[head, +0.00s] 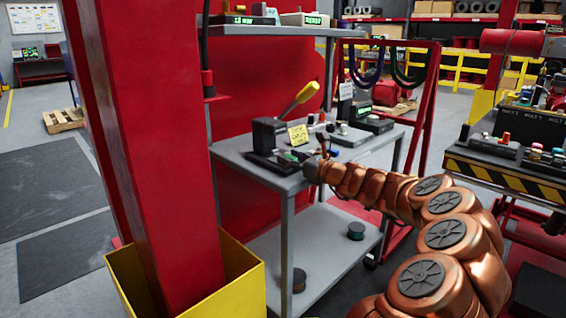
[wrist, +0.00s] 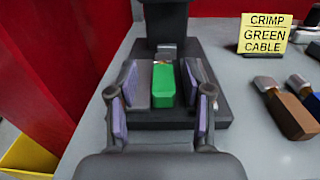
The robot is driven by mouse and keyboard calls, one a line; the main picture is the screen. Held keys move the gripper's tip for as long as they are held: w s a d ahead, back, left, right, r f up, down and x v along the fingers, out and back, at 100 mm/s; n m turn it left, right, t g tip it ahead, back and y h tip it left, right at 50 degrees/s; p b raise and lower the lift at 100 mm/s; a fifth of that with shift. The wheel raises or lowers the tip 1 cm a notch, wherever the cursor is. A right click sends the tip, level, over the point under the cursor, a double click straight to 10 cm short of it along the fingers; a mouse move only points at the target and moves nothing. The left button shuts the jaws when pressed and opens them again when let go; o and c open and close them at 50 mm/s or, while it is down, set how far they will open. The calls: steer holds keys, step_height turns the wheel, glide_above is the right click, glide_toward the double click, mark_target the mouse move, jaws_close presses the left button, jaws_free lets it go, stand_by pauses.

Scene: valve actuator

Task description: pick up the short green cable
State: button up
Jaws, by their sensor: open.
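The short green cable (wrist: 163,86) lies on the dark base of the crimping press, its grey metal end pointing away from me. In the wrist view my gripper (wrist: 161,78) is open, with one finger on each side of the green cable. Gaps show between the cable and both finger pads, so it is not gripped. In the head view my gripper (head: 303,160) is at the press, and the cable is small and hard to make out there.
The black press (head: 268,133) with its raised yellow lever (head: 306,93) stands just beyond the cable. A yellow "CRIMP GREEN CABLE" sign (wrist: 263,34) stands to the right. Brown (wrist: 290,114) and blue (wrist: 306,93) cable pieces lie on the grey table (wrist: 255,150). A red panel is left.

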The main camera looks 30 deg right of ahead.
steer(key=shift+r, duration=0.1)
steer(key=shift+d, duration=0.15)
steer(key=shift+c, duration=1.4)
steer(key=shift+s, duration=0.1)
jaws_close()
